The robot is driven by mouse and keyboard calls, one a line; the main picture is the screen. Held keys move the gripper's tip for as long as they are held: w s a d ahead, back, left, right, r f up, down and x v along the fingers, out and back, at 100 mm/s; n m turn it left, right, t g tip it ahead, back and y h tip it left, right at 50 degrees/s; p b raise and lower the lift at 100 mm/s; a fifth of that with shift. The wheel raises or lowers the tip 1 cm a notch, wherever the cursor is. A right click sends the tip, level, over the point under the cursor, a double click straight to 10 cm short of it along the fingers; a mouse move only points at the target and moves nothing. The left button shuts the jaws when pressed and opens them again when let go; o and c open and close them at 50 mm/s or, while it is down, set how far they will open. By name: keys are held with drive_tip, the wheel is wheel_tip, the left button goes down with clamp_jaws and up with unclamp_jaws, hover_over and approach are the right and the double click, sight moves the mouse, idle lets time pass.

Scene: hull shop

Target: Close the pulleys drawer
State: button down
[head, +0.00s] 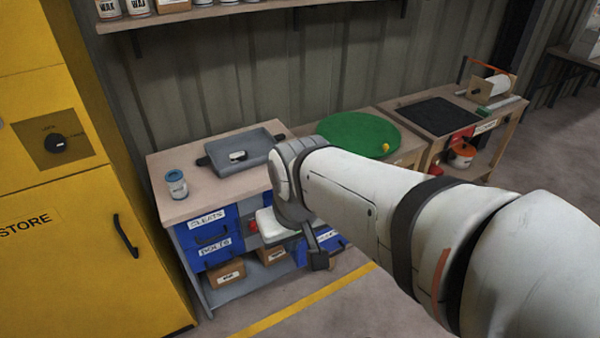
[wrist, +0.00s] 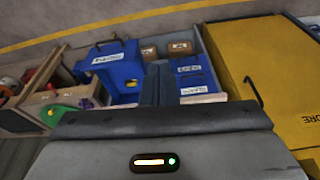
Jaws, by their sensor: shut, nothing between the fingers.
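The pulleys drawer (head: 340,243) is blue, low on the right of the workbench, and partly hidden behind my arm in the head view. In the wrist view the blue drawer (wrist: 123,72) appears upside down, with a white label too small to read surely and a handle on its front. It stands out from the bench, pulled open. My gripper (head: 319,262) is shut and empty, pointing down in front of the bench. In the wrist view the fingers (wrist: 155,80) are together, just beside the drawer in the picture; I cannot tell whether they touch it.
The cleats drawer (head: 207,222) and bolts drawer (head: 212,250) look shut at the left. Cardboard boxes (head: 226,272) sit on the shelf below. A yellow store cabinet (head: 75,220) stands close on the left. A grey tray (head: 240,152) and a tin (head: 176,184) are on the benchtop. Floor in front is clear.

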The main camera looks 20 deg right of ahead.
drive_tip(key=w+d+f+m+y+b, duration=0.25)
drive_tip(key=f+m+y+b, duration=0.25)
drive_tip(key=f+m+b, duration=0.45)
drive_tip(key=w+d+f+m+y+b, duration=0.25)
drive_tip(key=f+m+y+b, duration=0.3)
drive_tip(key=f, duration=0.65)
drive_tip(key=w+d+f+m+t+h+b, duration=0.1)
drive_tip(key=d+f+m+t+h+b, duration=0.3)
drive_tip(key=d+f+m+t+b, duration=0.55)
drive_tip(key=d+f+m+t+h+b, duration=0.2)
drive_tip(key=d+f+m+t+h, duration=0.35)
drive_tip(key=d+m, duration=0.75)
drive_tip(key=w+d+n+b, duration=0.2)
drive_tip(key=w, duration=1.2)
drive_tip(key=shift+r+n+y, duration=0.15)
drive_tip(key=shift+n+y, duration=0.2)
drive_tip(key=shift+y, duration=0.05)
